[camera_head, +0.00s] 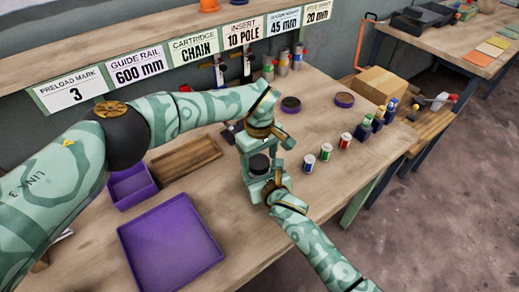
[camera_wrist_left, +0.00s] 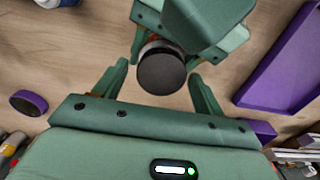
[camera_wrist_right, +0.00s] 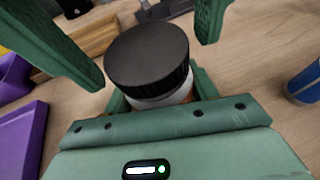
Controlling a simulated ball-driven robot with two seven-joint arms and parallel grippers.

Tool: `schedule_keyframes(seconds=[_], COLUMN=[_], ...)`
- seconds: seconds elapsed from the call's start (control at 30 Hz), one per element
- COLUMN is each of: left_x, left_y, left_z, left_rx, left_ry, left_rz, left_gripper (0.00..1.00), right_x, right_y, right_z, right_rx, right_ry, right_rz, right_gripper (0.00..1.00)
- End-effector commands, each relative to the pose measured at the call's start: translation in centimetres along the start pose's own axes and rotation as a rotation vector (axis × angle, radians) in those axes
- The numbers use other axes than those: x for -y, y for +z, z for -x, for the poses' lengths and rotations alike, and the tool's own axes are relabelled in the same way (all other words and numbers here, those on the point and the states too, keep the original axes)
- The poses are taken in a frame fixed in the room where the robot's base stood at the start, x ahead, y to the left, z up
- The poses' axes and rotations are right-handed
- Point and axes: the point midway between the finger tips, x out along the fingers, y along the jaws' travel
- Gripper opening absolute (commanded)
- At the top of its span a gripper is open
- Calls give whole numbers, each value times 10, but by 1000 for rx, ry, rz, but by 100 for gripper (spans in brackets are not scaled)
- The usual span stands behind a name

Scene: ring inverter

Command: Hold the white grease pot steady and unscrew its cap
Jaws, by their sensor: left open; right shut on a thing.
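The white grease pot (camera_wrist_right: 168,100) stands upright with its black ribbed cap (camera_wrist_right: 148,55) on. The cap also shows in the head view (camera_head: 259,163) and the left wrist view (camera_wrist_left: 161,72). My right gripper (camera_wrist_right: 160,92) is shut on the pot's body below the cap. My left gripper (camera_wrist_left: 159,70) is open, with one finger on each side of the cap as seen from its wrist, and a gap shows at both sides. In the head view my left gripper (camera_head: 258,152) is just behind and above the cap. The pot's white body is mostly hidden by the right fingers.
A purple tray (camera_head: 170,245) and a smaller purple bin (camera_head: 128,186) lie to the left, near a wooden tray (camera_head: 185,158). Several small cans (camera_head: 326,151) stand to the right. Bare tabletop shows right of the grippers.

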Motion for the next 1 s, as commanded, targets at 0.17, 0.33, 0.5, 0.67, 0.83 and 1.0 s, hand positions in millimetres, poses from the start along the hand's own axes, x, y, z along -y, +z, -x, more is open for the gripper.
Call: schedule_keyframes(seconds=[0.17, 0.33, 0.5, 0.67, 0.83, 1.0], left_x=[0, 0, 0, -1, -1, -1], left_y=[0, 0, 0, 0, 0, 0], left_z=[-1, -1, 0, 0, 0, 0], left_rx=[0, 0, 0, -1, -2, -2], left_ry=[0, 0, 1, 2, 3, 4], left_rz=[0, 0, 0, 104, 438, 593], left_gripper=[70, 40, 24, 24, 24, 24], right_x=[0, 0, -1, -1, -2, -2], right_y=[0, 0, 0, 0, 0, 0], right_z=[0, 0, 0, 0, 0, 0], right_rx=[0, 0, 0, 0, 0, 0], right_ry=[0, 0, 1, 2, 3, 4], right_rz=[0, 0, 0, 0, 0, 0], right_gripper=[0, 0, 0, 0, 0, 0])
